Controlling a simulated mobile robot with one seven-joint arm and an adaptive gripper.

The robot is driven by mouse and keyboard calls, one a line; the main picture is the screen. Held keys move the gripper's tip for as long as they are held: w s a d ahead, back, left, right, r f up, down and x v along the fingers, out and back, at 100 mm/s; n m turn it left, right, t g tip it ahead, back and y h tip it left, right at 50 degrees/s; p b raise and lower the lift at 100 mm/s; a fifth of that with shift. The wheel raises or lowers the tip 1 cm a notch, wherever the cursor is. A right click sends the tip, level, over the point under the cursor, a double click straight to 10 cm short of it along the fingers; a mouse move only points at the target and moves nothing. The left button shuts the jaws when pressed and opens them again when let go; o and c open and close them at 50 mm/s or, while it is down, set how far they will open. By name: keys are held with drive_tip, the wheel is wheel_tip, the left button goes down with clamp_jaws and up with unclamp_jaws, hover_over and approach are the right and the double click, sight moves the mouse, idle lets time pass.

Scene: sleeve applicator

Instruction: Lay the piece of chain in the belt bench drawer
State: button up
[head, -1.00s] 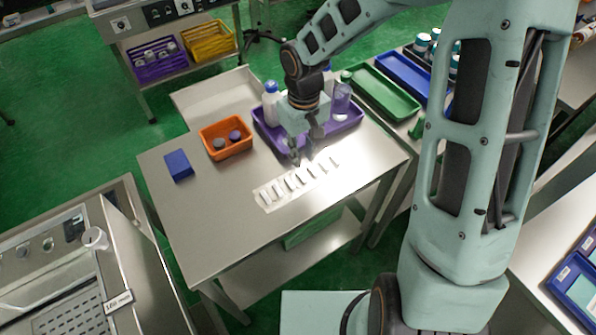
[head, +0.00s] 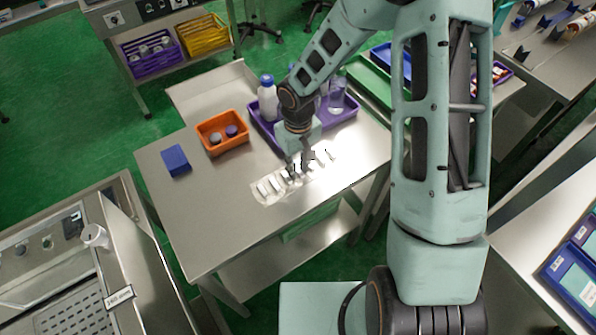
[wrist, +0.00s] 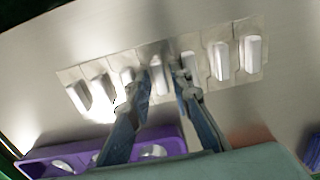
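My gripper (head: 306,166) is low over the bench top, above a row of small white blocks (head: 263,187) on a pale strip. In the wrist view its fingers (wrist: 160,78) are apart, with a white block (wrist: 159,82) showing between them; I cannot tell whether they touch it. I cannot make out a piece of chain in either view; glare and the fingers hide part of the row. An open, shallow grey drawer-like box (head: 205,88) extends from the bench's far left side. I cannot tell whether it is the belt bench drawer.
A purple tray (head: 262,138) with bottles stands just behind my gripper. An orange bin (head: 222,146) with round items and a blue box (head: 176,161) stand to the left. The bench's front left (head: 205,225) is clear.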

clamp_jaws()
drive_tip(key=shift+r, duration=0.2)
